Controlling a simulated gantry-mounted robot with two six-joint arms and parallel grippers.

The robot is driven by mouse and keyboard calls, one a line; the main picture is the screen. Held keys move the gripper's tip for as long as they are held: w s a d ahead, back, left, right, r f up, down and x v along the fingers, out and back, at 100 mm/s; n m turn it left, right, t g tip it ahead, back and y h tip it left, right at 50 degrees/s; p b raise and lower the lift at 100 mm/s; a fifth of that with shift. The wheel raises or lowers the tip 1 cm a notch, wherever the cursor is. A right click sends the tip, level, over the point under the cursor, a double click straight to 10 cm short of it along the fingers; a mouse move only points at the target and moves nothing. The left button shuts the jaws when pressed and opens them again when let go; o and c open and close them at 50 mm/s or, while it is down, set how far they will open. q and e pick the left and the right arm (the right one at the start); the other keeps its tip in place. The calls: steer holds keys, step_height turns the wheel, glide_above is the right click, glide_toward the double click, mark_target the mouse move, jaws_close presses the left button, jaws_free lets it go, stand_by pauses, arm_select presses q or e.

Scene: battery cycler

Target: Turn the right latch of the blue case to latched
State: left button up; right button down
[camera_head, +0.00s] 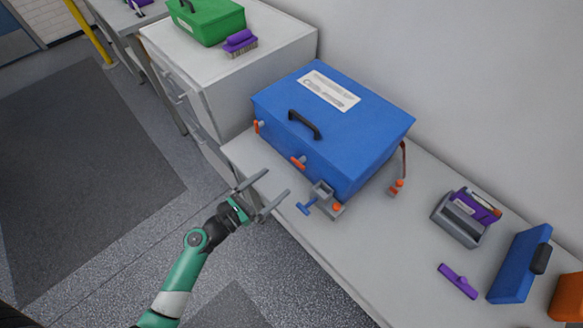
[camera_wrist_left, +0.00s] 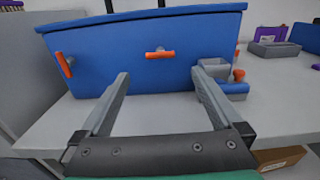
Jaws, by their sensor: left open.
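The blue case (camera_head: 335,125) stands closed on the grey bench, with a black handle and a white label on its lid. Its right latch (camera_head: 298,162) is orange and lies roughly horizontal on the front face; it also shows in the left wrist view (camera_wrist_left: 160,54). The left latch (camera_head: 258,127) is orange and stands nearly upright, slightly tilted, in the left wrist view (camera_wrist_left: 65,65). My left gripper (camera_head: 275,182) is open and empty in front of the case. In the left wrist view its fingers (camera_wrist_left: 160,72) point at the front face, spread either side of the right latch and below it.
A grey holder (camera_head: 322,190) with a blue handle and orange knob stands close to the case's front right corner. A grey box (camera_head: 460,220), a purple tool (camera_head: 458,281) and a blue block (camera_head: 519,265) lie farther right. A green case (camera_head: 207,20) sits on the cabinet behind.

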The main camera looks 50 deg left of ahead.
mark_target(300, 161)
arm_select(q)
steer(key=w, duration=0.8)
steer(key=shift+b, duration=0.35)
steer(key=c, duration=1.2)
steer(key=shift+m, duration=0.4)
steer(key=shift+m+b, duration=2.9)
steer(key=shift+m, duration=5.7)
steer(key=shift+r, duration=0.1)
